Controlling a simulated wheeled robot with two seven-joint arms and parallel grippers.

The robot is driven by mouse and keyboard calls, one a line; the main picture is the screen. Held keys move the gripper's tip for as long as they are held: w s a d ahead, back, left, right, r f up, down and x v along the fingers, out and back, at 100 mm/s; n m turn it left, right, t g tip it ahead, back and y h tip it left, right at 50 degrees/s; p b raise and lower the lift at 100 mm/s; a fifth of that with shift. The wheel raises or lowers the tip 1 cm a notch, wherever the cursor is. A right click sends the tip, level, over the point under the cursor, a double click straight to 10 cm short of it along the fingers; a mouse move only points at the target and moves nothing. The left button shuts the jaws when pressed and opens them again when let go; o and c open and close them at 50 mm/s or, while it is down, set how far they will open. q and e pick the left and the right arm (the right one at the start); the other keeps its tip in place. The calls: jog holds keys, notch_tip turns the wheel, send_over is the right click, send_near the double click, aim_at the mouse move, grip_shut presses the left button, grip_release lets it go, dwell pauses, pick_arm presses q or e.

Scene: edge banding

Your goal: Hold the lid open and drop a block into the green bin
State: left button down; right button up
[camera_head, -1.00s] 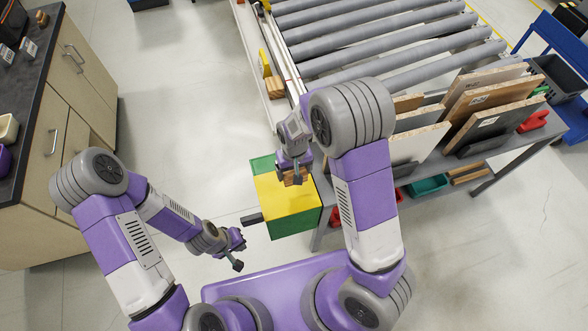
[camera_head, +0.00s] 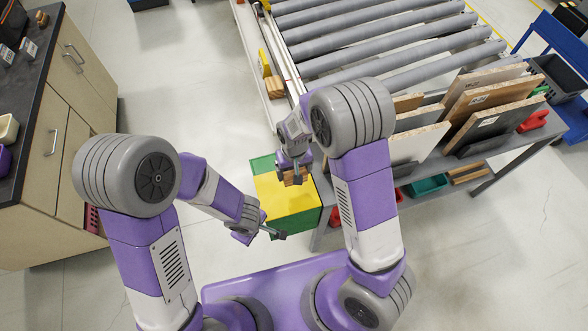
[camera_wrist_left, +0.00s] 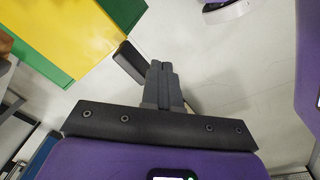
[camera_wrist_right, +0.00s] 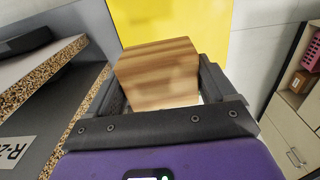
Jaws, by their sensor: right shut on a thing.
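The green bin (camera_head: 298,225) stands on the floor in front of me with its yellow lid (camera_head: 287,204) lying closed on top. My right gripper (camera_head: 295,171) is shut on a wooden block (camera_wrist_right: 158,75) and holds it above the lid. My left gripper (camera_head: 277,233) is at the near left side of the bin. Its fingers are together in the left wrist view (camera_wrist_left: 164,78), with nothing visible between them. The lid's dark handle (camera_wrist_left: 130,62) sticks out just left of these fingers; whether they touch is unclear. The inside of the bin is hidden.
A grey rack (camera_head: 487,157) with leaning boards stands to the right of the bin. A roller conveyor (camera_head: 380,40) lies beyond it. A cabinet (camera_head: 50,130) with a dark top is at the left. The floor between cabinet and bin is clear.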

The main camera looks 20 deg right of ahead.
pick_arm(q)
notch_tip(320, 180, down, 10)
jog(key=shift+s+d+r, duration=0.15)
jog(key=shift+d+r, duration=0.1)
dwell(0.7)
jog(key=shift+w, duration=0.2)
dwell(1.8)
jog(key=shift+w, duration=0.35)
jog(key=shift+w, duration=0.15)
jog(key=shift+w, duration=1)
jog(key=shift+w+a, duration=0.1)
jog(key=shift+w, duration=0.05)
